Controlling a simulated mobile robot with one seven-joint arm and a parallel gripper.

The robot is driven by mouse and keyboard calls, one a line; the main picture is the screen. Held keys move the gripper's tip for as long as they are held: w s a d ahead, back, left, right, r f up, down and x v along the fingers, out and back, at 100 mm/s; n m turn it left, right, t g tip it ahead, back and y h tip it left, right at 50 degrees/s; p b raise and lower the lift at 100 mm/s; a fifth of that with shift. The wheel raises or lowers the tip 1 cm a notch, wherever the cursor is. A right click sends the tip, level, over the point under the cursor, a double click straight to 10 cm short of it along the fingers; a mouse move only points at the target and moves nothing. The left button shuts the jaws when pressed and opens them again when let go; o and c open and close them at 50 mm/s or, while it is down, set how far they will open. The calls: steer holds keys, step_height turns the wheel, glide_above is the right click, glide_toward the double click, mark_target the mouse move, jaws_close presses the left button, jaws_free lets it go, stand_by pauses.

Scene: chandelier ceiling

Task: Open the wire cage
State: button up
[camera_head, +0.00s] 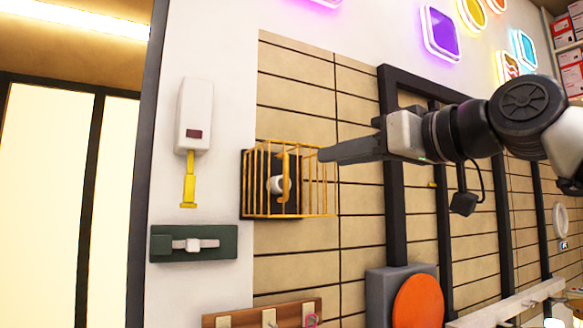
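The wire cage (286,165) is made of orange-yellow bars. It stands out from a dark backing plate (249,180) on the wall, left of the picture's middle. A white round part (279,185) shows behind its bars. A thicker orange upright bar shows near the middle of the cage. The cage looks closed, though its hinge and any catch cannot be made out. My gripper (324,155) comes in from the right, with its dark fingertips at the cage's upper right side. Whether it touches the bars cannot be told. Its fingers overlap from this side, so any gap is hidden.
A white box with a yellow pull (193,120) and a green panel with a white latch (222,242) are on the wall to the left. Below are a wooden strip (240,317) and a grey box with an orange disc (418,302). Black uprights (392,200) stand to the right.

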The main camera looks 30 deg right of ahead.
glide_toward(293, 165)
steer(key=w+a, duration=0.2)
steer(key=w+a+f, duration=0.1)
steer(key=w+a, duration=0.1)
steer(key=shift+w+a+p, duration=0.35)
steer(key=shift+w+p, duration=0.05)
jaws_close()
stand_by(1.1)
